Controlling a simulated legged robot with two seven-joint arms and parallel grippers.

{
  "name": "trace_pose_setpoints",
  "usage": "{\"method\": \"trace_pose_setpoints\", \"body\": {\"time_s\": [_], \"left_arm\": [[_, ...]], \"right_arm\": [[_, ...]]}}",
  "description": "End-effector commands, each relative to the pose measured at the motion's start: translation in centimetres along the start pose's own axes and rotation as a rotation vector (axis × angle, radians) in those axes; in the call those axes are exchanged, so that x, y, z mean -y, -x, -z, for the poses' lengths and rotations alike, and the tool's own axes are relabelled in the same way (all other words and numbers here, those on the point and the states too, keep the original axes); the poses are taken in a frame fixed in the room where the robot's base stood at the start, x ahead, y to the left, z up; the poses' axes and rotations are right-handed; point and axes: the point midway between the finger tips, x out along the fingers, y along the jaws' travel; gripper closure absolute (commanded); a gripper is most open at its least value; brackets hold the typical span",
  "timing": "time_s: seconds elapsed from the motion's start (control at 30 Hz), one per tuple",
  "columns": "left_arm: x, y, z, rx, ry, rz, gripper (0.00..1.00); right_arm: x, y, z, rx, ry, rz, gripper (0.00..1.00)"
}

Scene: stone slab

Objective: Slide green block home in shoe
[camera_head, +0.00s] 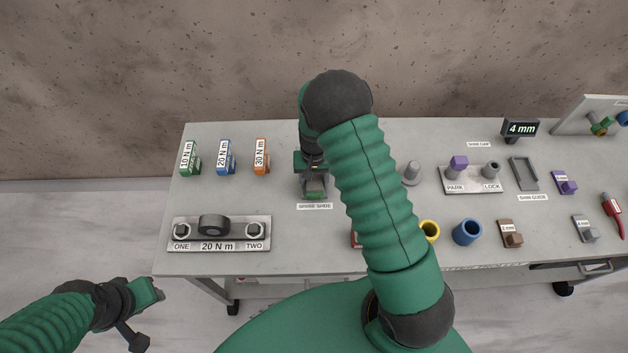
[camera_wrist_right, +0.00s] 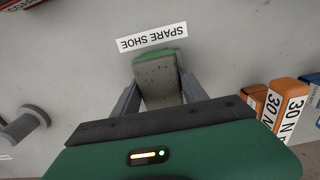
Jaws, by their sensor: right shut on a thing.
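A green block (camera_head: 315,190) with a grey speckled face sits at the SPARE SHOE label, under my right gripper (camera_head: 313,180) in the head view. In the right wrist view the block (camera_wrist_right: 158,75) lies between the two grey fingers of the right gripper (camera_wrist_right: 158,95), which is shut on it. Its green end points toward the label. The shoe cannot be told apart from the block, as the gripper hides much of this spot. My left gripper (camera_head: 145,295) hangs off the slab at lower left; its jaw opening is unclear.
Left of the right gripper stand 10 N m (camera_head: 190,158), 20 N m (camera_head: 226,157) and 30 N m (camera_head: 261,156) blocks. A plate with two bolts (camera_head: 250,243) lies at front left. A PARK/LOCK plate (camera_head: 475,186) and coloured rings are at right. My right arm hides the middle.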

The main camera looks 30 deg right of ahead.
Motion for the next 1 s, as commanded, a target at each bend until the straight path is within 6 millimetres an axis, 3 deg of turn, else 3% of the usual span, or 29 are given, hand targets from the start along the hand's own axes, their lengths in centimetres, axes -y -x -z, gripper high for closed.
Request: {"method": "trace_pose_setpoints", "body": {"time_s": [1.0], "left_arm": [[0.0, -0.6, -0.1, 0.0, 0.0, 0.0, 0.64]], "right_arm": [[0.0, 0.0, 2.7, -0.002, -0.001, 0.0, 1.0]]}}
